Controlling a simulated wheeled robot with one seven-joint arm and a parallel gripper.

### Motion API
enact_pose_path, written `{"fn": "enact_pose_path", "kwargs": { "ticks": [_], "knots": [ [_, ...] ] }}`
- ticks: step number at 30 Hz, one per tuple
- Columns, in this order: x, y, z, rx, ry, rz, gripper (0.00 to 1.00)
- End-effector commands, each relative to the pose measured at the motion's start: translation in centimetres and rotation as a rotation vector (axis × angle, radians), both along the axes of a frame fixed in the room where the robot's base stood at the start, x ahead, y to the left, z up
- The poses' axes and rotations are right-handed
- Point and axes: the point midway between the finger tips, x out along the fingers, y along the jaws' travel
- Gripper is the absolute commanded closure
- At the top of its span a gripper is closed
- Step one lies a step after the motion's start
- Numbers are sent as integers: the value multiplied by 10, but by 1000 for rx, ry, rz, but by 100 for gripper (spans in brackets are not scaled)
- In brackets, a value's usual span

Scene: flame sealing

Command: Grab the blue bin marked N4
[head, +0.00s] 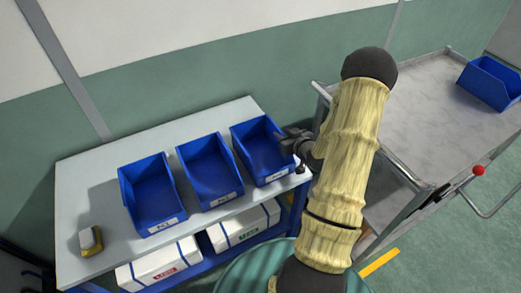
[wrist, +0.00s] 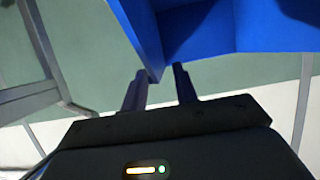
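Three blue bins stand in a row on the workbench in the head view: a left bin (head: 152,190), a middle bin (head: 210,168) and a right bin (head: 261,148). Each has a white front label too small to read, so I cannot tell which is N4. My gripper (head: 287,137) is at the right wall of the right bin. In the wrist view, my gripper (wrist: 160,72) has its two fingers apart, with a lower corner of the blue bin (wrist: 195,30) showing at the gap between them. I cannot tell whether they touch it.
The workbench (head: 100,185) also holds a small yellow and white object (head: 91,240) at left. White labelled boxes (head: 160,264) sit on a shelf below. A metal cart (head: 435,100) at right carries another blue bin (head: 490,82). The cart's near surface is clear.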

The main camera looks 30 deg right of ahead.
Motion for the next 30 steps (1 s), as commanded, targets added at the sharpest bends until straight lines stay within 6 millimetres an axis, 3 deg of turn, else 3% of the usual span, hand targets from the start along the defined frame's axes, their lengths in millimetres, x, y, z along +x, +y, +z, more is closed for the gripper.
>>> {"fn": "enact_pose_path", "kwargs": {
  "ticks": [5, 20, 21, 25, 30],
  "knots": [
    [17, 2, -6, 1, 0, 2, 71],
    [17, 2, -7, 0, 0, 1, 71],
    [17, 2, -7, 0, 0, 1, 73],
    [17, 2, -7, -1, 0, 1, 98],
    [17, 2, -7, -1, 0, 1, 100]
  ]
}}
